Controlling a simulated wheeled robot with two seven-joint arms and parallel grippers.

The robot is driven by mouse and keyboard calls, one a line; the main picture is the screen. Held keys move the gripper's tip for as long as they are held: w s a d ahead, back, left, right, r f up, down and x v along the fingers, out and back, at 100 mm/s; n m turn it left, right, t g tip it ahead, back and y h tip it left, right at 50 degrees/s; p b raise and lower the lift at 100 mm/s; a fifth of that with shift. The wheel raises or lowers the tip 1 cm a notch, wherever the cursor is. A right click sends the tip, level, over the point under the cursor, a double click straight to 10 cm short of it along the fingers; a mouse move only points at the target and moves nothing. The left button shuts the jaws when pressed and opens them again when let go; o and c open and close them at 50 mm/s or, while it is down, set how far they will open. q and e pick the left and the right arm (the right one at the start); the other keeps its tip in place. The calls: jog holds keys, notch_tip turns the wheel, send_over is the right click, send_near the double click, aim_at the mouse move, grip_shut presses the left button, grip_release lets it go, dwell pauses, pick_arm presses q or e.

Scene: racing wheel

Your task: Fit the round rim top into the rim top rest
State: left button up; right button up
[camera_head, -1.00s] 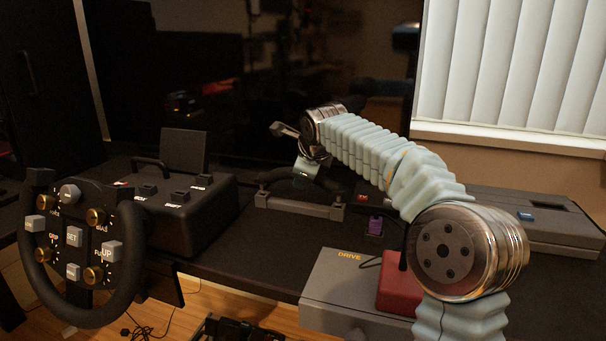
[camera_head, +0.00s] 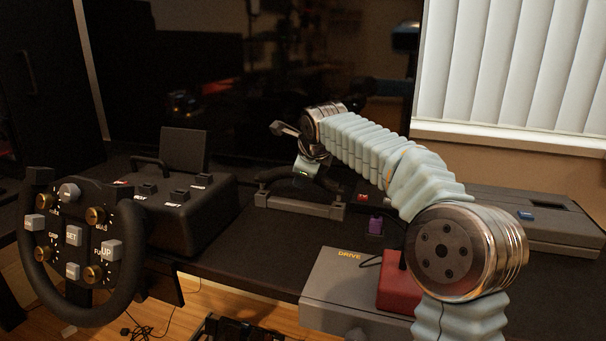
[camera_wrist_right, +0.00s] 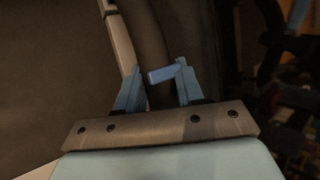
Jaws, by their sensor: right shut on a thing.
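The round rim top (camera_head: 327,184) is a dark curved piece at the grey rim top rest (camera_head: 300,207), in the middle of the desk in the head view. My right gripper (camera_head: 304,170) is above the rest, partly hidden by my wrist. In the right wrist view my right gripper's blue fingers (camera_wrist_right: 159,76) are shut on the dark rim top (camera_wrist_right: 152,38). The grey rest (camera_wrist_right: 120,42) runs alongside it. Whether the rim top is fully seated cannot be told. My left gripper is not in view.
A steering wheel (camera_head: 74,240) with buttons stands at the left front. A black control box (camera_head: 185,205) is left of the rest. A grey DRIVE box (camera_head: 345,285), a red block (camera_head: 396,294) and a long grey unit (camera_head: 560,228) are at the right. Dark desk surface is free before the rest.

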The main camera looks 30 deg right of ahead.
jog(key=shift+f+b, duration=1.55)
jog(key=shift+f, duration=0.1)
jog(key=o, duration=1.2)
jog(key=shift+p+v, duration=0.35)
jog(key=shift+v, duration=6.6)
